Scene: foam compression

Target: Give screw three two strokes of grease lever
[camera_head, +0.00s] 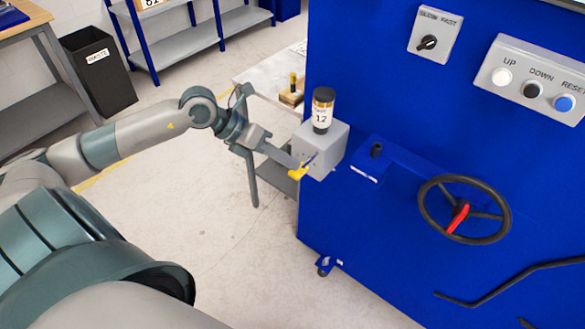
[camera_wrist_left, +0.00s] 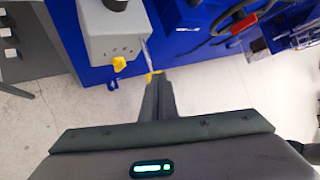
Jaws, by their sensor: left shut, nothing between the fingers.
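A grey grease box (camera_head: 322,152) is mounted on the left side of the blue machine, with a dark-capped bottle (camera_head: 322,112) standing on it. In the left wrist view the box (camera_wrist_left: 108,42) has a yellow selector knob (camera_wrist_left: 119,64) below small markings too small to read. A thin metal lever (camera_wrist_left: 146,52) with a yellow end (camera_wrist_left: 153,76) is beside the box. My left gripper (camera_head: 293,165) is shut and empty, its tips at the lever's yellow end; it also shows in the left wrist view (camera_wrist_left: 157,82). I cannot tell whether they touch. My right gripper is out of view.
The blue machine (camera_head: 400,110) fills the right side, with a black handwheel (camera_head: 464,210) and a button panel (camera_head: 533,80). A low table (camera_head: 270,72) stands behind the grease box. A black waste bin (camera_head: 97,70) is at the back left. Open floor lies below my left arm.

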